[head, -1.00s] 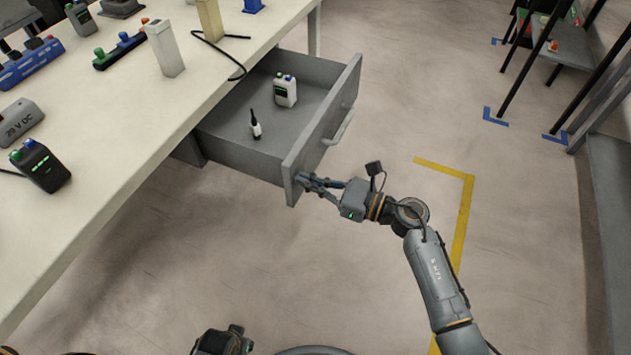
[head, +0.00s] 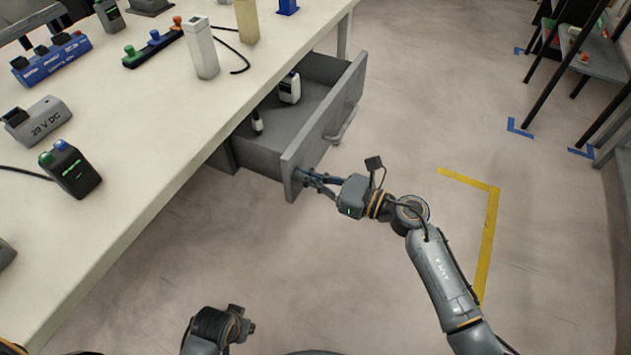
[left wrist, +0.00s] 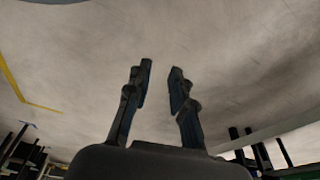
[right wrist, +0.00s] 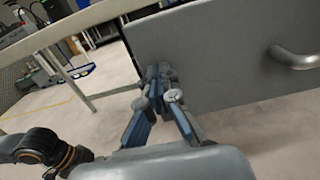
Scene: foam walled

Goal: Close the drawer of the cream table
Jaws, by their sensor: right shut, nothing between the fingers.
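The cream table (head: 150,130) fills the left of the head view. In the right wrist view the fingertips (right wrist: 158,72) appear against the drawer front's edge (right wrist: 210,60), left of the handle (right wrist: 295,58). My left gripper (left wrist: 160,68) is open and empty, pointing at bare floor.
On the tabletop stand a black box with buttons (head: 70,168), a 29 V DC unit (head: 37,122), a blue strip (head: 50,60) and a white block (head: 200,48). A dark shelf rack (head: 560,60) stands at the right. The floor beside the drawer is clear.

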